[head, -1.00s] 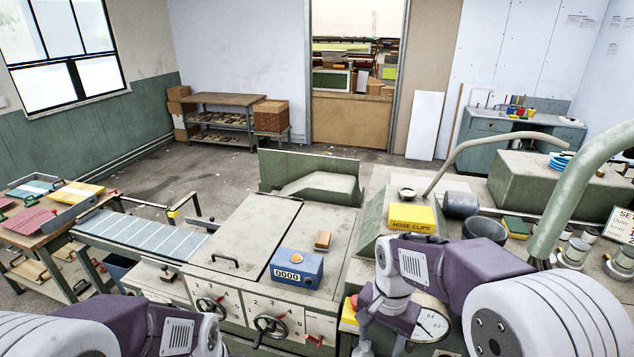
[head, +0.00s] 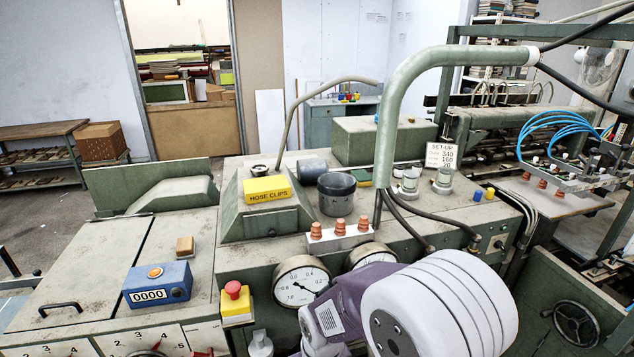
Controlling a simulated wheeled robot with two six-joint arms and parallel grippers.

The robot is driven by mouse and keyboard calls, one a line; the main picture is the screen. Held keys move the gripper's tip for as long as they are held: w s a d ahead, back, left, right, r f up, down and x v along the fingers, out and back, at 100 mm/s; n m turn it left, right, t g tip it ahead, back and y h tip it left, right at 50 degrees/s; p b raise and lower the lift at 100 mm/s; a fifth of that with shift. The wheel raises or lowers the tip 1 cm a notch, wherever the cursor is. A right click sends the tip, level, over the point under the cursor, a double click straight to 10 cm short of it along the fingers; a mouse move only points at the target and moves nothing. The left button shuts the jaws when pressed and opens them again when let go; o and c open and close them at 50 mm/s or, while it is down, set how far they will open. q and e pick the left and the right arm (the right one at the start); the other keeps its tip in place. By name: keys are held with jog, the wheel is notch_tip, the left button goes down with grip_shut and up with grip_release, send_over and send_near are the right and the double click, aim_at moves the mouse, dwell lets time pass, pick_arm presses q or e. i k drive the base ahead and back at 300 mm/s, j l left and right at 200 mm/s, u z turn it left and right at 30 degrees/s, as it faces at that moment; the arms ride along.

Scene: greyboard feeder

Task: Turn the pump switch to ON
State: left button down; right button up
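No switch with a readable pump or ON label shows in the head view. A small dark knob or switch (head: 499,244) sits on the green machine's front face at the right, below the hose ends; its marking is too small to read. My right arm crosses the bottom middle, in front of the gauges and left of that knob. Its gripper is not visible. My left arm and gripper are out of the picture.
Two round gauges, one clear (head: 301,282) and one partly hidden by my arm, are on the machine front. A red mushroom button (head: 233,289) on a yellow box is left of them. A blue counter box (head: 158,284), a yellow hose-clips box (head: 267,189) and a thick green pipe (head: 386,130) stand on top.

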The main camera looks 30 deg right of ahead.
aim_at(498, 244)
jog(key=z, duration=2.3)
